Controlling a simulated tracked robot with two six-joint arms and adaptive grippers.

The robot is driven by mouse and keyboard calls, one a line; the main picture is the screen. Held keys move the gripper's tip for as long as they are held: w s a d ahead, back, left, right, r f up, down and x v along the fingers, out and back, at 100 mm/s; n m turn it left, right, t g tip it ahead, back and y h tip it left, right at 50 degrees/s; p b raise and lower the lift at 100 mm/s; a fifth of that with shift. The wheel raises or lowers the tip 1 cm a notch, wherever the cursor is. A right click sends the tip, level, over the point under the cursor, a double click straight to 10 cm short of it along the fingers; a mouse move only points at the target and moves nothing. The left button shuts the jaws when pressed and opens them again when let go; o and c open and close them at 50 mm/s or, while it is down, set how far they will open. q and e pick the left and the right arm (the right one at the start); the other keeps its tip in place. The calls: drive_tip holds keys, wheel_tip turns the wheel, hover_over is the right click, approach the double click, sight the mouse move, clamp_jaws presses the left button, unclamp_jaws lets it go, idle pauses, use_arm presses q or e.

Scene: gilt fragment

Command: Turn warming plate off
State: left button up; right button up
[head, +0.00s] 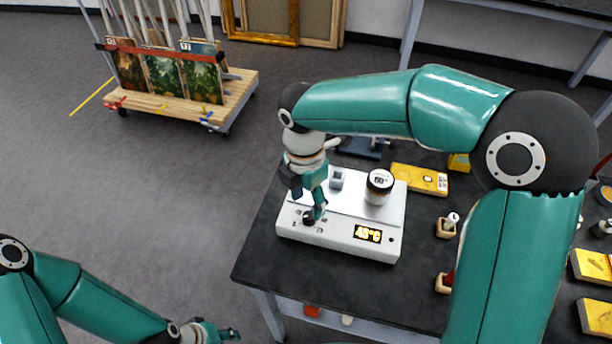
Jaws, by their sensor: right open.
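The white warming plate (343,238) stands on the dark table near its left corner. Its orange display (368,233) is lit and seems to read about 43°C. A dark knob (308,217) with marks around it sits at the left of its front panel. My left gripper (229,334) is low at the left, away from the table, and small in view.
The dark table (290,277) has a yellow box (420,179) behind the plate and small wooden holders (446,228) to its right. More yellow boxes (592,266) lie at the far right. A wooden cart (180,105) with paintings stands on the floor at the back left.

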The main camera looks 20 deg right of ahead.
wheel_tip(320, 180, up, 8)
drive_tip(key=shift+w+f, duration=0.15)
drive_tip(key=shift+w, duration=0.1)
drive_tip(key=shift+a, duration=0.1)
idle(0.4)
